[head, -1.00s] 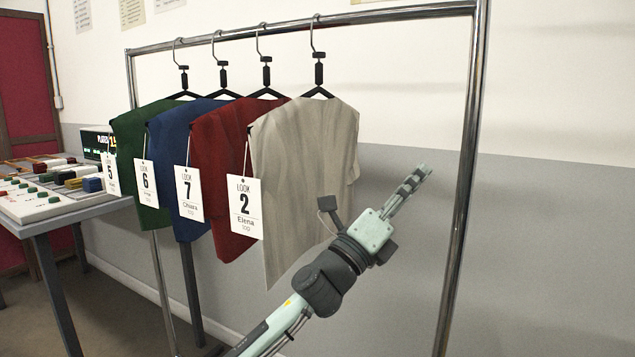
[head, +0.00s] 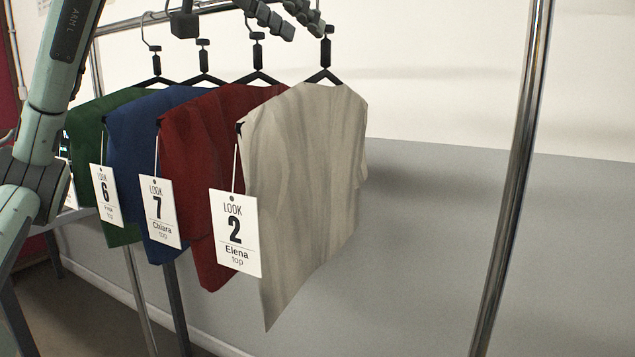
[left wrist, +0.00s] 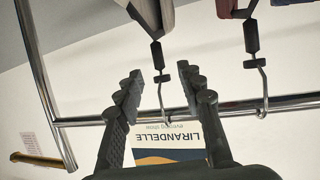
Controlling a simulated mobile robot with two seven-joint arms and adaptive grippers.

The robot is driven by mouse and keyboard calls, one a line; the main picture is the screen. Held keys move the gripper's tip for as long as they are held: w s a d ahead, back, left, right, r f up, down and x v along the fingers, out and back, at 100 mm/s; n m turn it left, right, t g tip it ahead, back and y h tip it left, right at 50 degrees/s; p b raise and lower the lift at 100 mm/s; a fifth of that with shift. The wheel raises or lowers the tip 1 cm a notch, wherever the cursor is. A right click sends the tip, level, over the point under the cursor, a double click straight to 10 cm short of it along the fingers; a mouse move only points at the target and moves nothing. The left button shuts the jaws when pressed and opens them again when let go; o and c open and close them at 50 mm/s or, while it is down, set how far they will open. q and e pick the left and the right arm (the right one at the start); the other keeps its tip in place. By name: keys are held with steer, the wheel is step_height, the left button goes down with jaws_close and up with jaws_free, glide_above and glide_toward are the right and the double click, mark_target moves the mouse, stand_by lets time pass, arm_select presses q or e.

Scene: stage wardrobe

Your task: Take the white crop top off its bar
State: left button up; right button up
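My left gripper (head: 303,28) is open at the top edge of the head view, by this hanger's hook. In the left wrist view, my left gripper (left wrist: 166,88) has a finger on each side of the hanger hook (left wrist: 162,95), with gaps. The hook sits on the chrome bar (left wrist: 85,121). Part of the top (left wrist: 190,10) shows at that view's upper edge. My right gripper is not in view.
A red top (head: 205,130), a blue top (head: 140,135) and a green top (head: 97,108) hang close on the left. The neighbouring hanger's hook (left wrist: 262,90) is near the right finger. The rack's upright post (head: 510,200) stands at right, with free room between it and the white top.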

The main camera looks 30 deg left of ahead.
mark_target(322, 43)
arm_select(q)
steer(key=shift+x, duration=1.2)
steer(key=x, duration=0.5)
steer(key=shift+w+d+r, duration=0.1)
steer(key=shift+d+r, duration=0.05)
jaws_close()
